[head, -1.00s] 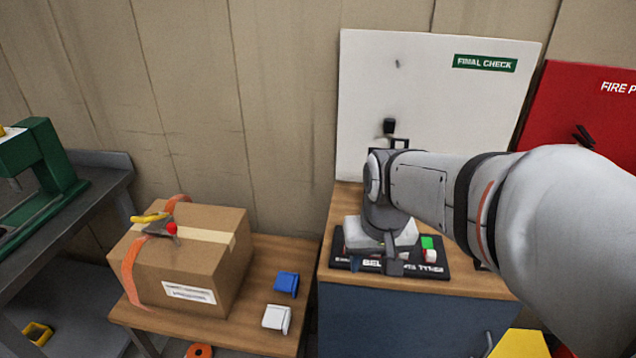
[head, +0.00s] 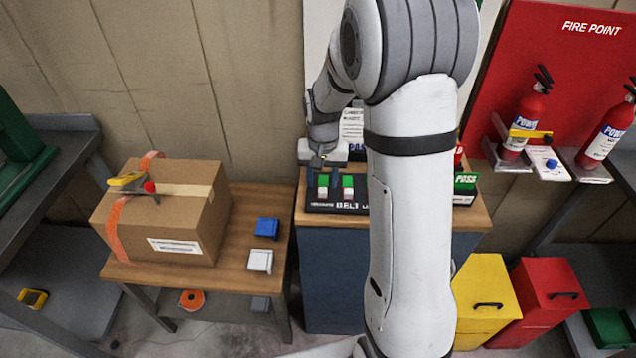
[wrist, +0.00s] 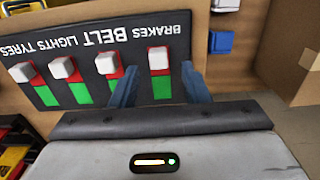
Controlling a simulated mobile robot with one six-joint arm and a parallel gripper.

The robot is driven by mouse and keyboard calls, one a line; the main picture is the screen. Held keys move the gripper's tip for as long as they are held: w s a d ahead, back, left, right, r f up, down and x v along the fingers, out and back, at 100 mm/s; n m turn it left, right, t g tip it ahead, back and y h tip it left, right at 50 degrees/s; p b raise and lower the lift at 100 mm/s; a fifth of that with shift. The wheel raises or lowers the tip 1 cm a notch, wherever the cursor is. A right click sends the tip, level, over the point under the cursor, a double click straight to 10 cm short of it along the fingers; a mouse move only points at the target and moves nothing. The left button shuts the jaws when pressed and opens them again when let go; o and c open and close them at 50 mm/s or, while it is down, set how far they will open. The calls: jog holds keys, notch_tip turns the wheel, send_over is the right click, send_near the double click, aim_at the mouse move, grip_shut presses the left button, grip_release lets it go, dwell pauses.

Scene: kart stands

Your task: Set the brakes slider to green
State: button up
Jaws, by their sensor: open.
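The black slider panel (wrist: 38,84) lies on the wooden cabinet top, its lettering upside down in the wrist view. The brakes slider is the rightmost there, with a white knob (wrist: 159,57) at the red end of its track and the green part (wrist: 161,88) bare. It is the leftmost slider in the head view (head: 323,193). My gripper (wrist: 159,67) is open and empty, its blue fingers on either side of the brakes track, tips near the knob. I cannot tell their height above the panel. In the head view my gripper (head: 322,174) is over the panel's left end.
The belt knob (wrist: 106,63) stands beside the left finger, with the lights and tyres knobs farther left, all at red. A cardboard box (head: 160,225) and blue and white blocks sit on the left table. Fire extinguishers (head: 522,118) and yellow and red bins stand right.

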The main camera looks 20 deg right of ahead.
aim_at(323, 192)
jog(key=shift+f, duration=1.35)
jog(key=shift+c, duration=0.5)
grip_shut()
